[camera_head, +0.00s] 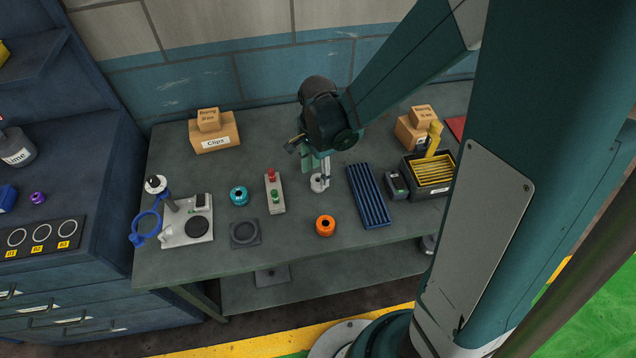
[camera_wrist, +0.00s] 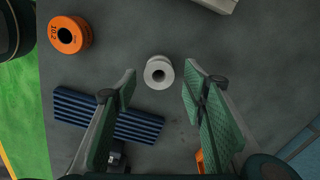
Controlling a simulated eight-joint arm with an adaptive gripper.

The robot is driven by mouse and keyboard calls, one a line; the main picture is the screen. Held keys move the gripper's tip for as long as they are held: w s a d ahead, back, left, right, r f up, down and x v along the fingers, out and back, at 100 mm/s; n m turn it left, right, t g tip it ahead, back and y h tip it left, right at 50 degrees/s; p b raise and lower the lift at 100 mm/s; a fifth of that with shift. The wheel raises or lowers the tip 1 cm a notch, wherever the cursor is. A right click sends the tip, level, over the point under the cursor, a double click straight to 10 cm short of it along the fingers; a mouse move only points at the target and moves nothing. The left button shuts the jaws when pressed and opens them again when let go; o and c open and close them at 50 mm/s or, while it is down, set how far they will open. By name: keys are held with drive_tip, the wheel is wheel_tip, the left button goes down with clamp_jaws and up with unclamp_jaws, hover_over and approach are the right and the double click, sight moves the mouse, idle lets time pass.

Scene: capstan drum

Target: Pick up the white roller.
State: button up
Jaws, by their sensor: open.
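The white roller (camera_head: 317,184) stands upright on the grey workbench, partly hidden by my gripper in the head view. In the wrist view the white roller (camera_wrist: 158,72) shows its round top with a dark centre hole, between and just beyond the fingertips. My gripper (camera_head: 318,166) is over the roller in the head view. In the wrist view my gripper (camera_wrist: 160,78) has its two green-padded fingers wide apart, one on each side of the roller, with nothing held. Clear gaps show between the roller and both pads.
An orange roller (camera_head: 325,226) and a teal roller (camera_head: 239,195) stand nearby. A blue slotted tray (camera_head: 369,196) lies right of the white roller, and a button box (camera_head: 274,191) lies left. A black bin (camera_head: 431,190) stands farther right. Bare bench surrounds the white roller.

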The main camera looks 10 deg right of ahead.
sight(318, 180)
drive_tip(key=shift+f, duration=2.05)
drive_tip(key=c, duration=1)
